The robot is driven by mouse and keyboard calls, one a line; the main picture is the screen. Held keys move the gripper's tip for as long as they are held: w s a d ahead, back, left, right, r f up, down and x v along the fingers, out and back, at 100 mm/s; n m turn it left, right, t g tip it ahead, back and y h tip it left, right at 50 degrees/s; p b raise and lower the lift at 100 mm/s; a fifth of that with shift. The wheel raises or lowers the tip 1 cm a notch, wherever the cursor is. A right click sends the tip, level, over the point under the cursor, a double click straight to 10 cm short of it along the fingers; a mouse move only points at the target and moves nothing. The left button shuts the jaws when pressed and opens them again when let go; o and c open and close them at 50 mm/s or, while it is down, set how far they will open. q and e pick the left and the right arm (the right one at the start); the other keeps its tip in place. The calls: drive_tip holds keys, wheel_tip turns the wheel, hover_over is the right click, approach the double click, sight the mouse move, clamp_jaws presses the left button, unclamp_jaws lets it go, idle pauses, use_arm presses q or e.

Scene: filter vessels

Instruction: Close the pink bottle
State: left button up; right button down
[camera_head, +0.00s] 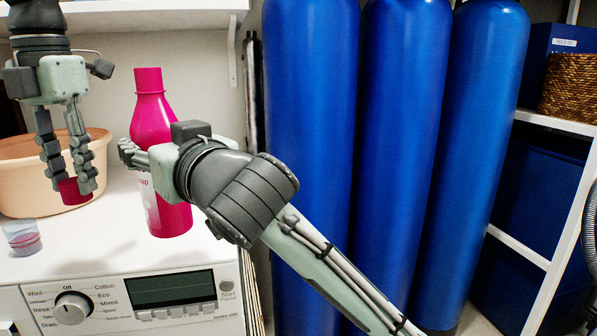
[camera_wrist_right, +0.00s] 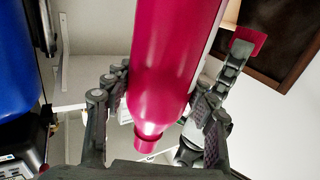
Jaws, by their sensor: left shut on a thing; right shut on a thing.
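The pink bottle (camera_head: 165,125) stands upright on the washing machine, with its narrow top uppermost. My right gripper (camera_head: 130,154) is shut around its body from the side. The right wrist view shows the bottle (camera_wrist_right: 170,70) upside down between the two fingers, its neck (camera_wrist_right: 148,139) lowest in the picture. My left gripper (camera_head: 70,182) points down, left of the bottle, and is shut on a small dark pink cap (camera_head: 73,192). The cap also shows in the right wrist view (camera_wrist_right: 248,41). The cap is apart from the bottle and lower than its top.
A peach basin (camera_head: 25,190) stands behind the left gripper. A small clear cup (camera_head: 22,238) stands at the machine's left front. The washing machine (camera_head: 110,235) has bare top surface before the bottle. Tall blue cylinders (camera_head: 310,150) stand to the right.

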use_arm(q)
drive_tip(key=shift+w+f, duration=0.1)
use_arm(e)
drive_tip(key=s+d+f+m+t+h, duration=0.2)
drive_tip(key=d+f+m+h, duration=0.2)
drive_tip(key=d+f, duration=1.1)
drive_tip(key=s+d+f+m+t+h, duration=0.2)
drive_tip(key=d+f+m+h, duration=0.2)
drive_tip(key=d+f+h, duration=0.4)
drive_tip(key=d+f, duration=0.4)
drive_tip(key=d, duration=0.3)
drive_tip(key=d+f, duration=0.3)
drive_tip(key=d, duration=0.4)
drive_tip(key=shift+s+d+f+t, duration=0.3)
drive_tip(key=shift+s+f+t, duration=0.05)
drive_tip(key=shift+s+t, duration=0.05)
